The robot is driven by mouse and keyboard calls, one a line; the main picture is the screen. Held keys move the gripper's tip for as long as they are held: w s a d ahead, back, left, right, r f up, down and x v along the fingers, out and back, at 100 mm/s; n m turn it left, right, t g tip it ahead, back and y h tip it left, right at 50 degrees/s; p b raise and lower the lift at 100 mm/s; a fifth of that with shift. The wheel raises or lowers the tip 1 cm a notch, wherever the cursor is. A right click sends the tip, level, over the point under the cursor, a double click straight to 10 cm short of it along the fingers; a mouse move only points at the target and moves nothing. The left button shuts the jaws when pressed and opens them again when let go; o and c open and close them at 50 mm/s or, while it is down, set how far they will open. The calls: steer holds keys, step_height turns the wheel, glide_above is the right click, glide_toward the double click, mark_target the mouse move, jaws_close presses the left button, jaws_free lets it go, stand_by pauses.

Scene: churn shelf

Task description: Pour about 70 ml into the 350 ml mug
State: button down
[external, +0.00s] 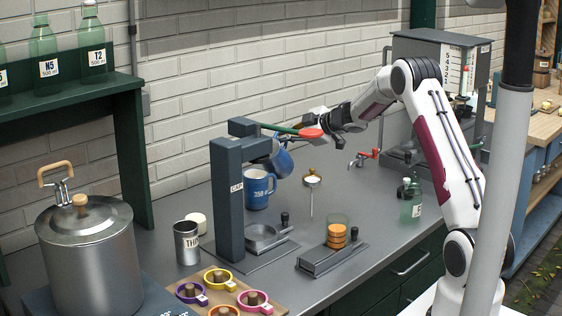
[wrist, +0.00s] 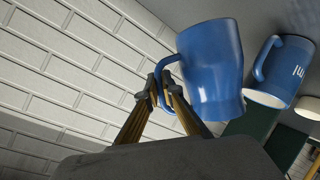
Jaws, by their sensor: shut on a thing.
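The blue mug marked 350 (external: 257,189) stands upright on the grey counter behind the capping stand; it also shows in the wrist view (wrist: 284,68) at the right. A second blue mug (external: 283,161) is held tilted, above and close to the marked mug, partly hidden by the stand. In the wrist view this held mug (wrist: 212,72) hangs by its handle from my gripper (wrist: 163,92), whose fingers are shut on the handle. In the external view my fingertips are largely hidden behind the stand's red knob. No liquid or stream can be made out.
The dark capping stand (external: 229,190) with its green lever and red knob (external: 312,133) stands in front of the mugs.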

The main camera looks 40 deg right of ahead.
steer(key=shift+w+d+f+m+g+y+b, duration=0.15)
steer(key=shift+w+d+f+m+y+b, duration=0.15)
steer(key=shift+d+f+m+y, duration=0.55)
steer(key=shift+w+d+f+m+g+y+b, duration=0.2)
steer(key=shift+d+f+m+y+b, duration=0.3)
steer(key=shift+d+f, duration=0.75)
steer(key=shift+w+d+f+m+g+y+b, duration=0.2)
steer(key=shift+d+f+m+y, duration=0.15)
steer(key=shift+d+f+m, duration=0.75)
steer(key=shift+w+f+m+y, duration=0.1)
steer(key=shift+f+m+y, duration=0.3)
steer(key=shift+f, duration=0.6)
